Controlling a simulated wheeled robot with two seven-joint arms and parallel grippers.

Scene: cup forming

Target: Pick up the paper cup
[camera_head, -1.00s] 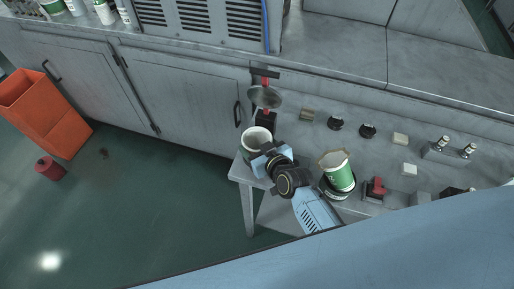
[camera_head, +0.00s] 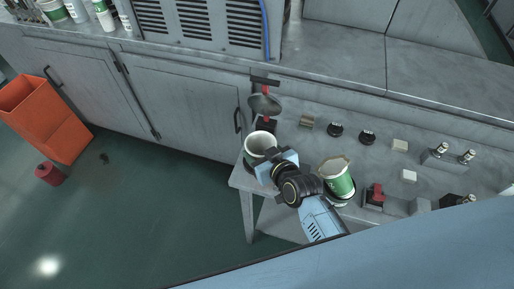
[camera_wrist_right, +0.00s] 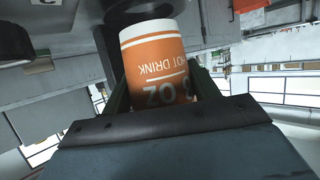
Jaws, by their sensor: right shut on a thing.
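The paper cup (camera_head: 260,144) is upright with its open mouth facing up in the head view, at the left end of the grey bench. In the right wrist view the cup (camera_wrist_right: 158,68) is orange and white with printed letters. My right gripper (camera_head: 277,167) is shut on its side, with a finger on each side of the cup. Whether the cup's base touches anything is hidden. My left gripper is not in view.
A green and white cup (camera_head: 337,180) stands on the bench just right of my right arm. A round metal plate (camera_head: 264,104) is behind the held cup. Black knobs (camera_head: 367,137) and a red switch (camera_head: 377,192) are further right. Open floor lies left of the bench.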

